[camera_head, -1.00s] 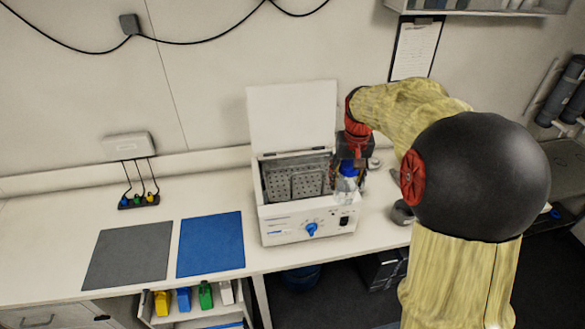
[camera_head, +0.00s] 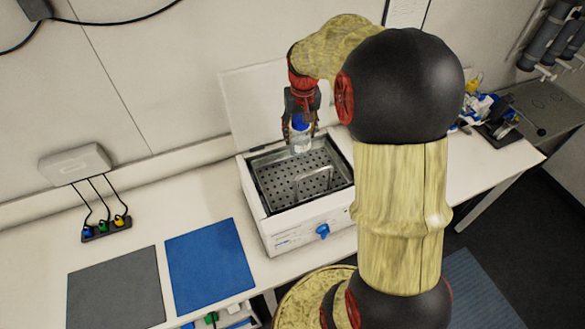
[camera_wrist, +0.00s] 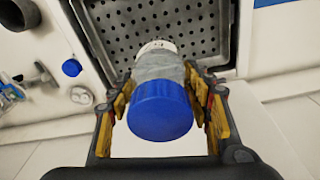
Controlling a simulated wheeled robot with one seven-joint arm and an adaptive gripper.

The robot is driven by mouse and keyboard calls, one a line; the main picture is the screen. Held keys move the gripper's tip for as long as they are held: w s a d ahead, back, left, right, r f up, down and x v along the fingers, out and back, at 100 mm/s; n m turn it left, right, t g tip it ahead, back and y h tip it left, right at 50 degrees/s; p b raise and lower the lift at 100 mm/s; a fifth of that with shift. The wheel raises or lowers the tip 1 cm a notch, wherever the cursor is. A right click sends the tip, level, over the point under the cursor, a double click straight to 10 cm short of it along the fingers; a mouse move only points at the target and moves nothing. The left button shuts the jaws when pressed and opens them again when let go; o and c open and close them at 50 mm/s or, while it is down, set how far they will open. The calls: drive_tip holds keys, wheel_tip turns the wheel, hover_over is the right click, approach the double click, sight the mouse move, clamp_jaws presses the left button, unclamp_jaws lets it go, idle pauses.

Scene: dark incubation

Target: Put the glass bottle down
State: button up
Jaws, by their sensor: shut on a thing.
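The glass bottle (camera_head: 301,144) is clear with a blue cap and hangs upright in my gripper (camera_head: 300,126). In the head view it is over the back part of the open water bath (camera_head: 262,200). In the wrist view the bottle's blue cap (camera_wrist: 161,110) is nearest the camera and my gripper (camera_wrist: 163,96) has a yellow-padded finger on each side of it. The bath's perforated metal floor (camera_wrist: 205,20) shows beyond the bottle. The bottle's lower end appears above that floor; whether it touches anything cannot be told.
The bath's white lid (camera_head: 245,97) stands raised behind it. A blue mat (camera_head: 209,266) and a grey mat (camera_head: 116,290) lie flat on the bench at left. A wire handle or rack (camera_head: 312,180) stands in the bath. Blue-and-black equipment (camera_head: 497,115) is at right.

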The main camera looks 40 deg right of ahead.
sight(298, 149)
drive_tip(key=f, duration=0.8)
drive_tip(key=shift+w, duration=0.25)
drive_tip(key=shift+s+f, duration=0.1)
drive_tip(key=shift+f, duration=1.65)
drive_tip(key=shift+f, duration=0.2)
drive_tip(key=o, duration=1.7)
drive_tip(key=shift+c, duration=0.2)
drive_tip(key=shift+o, duration=0.2)
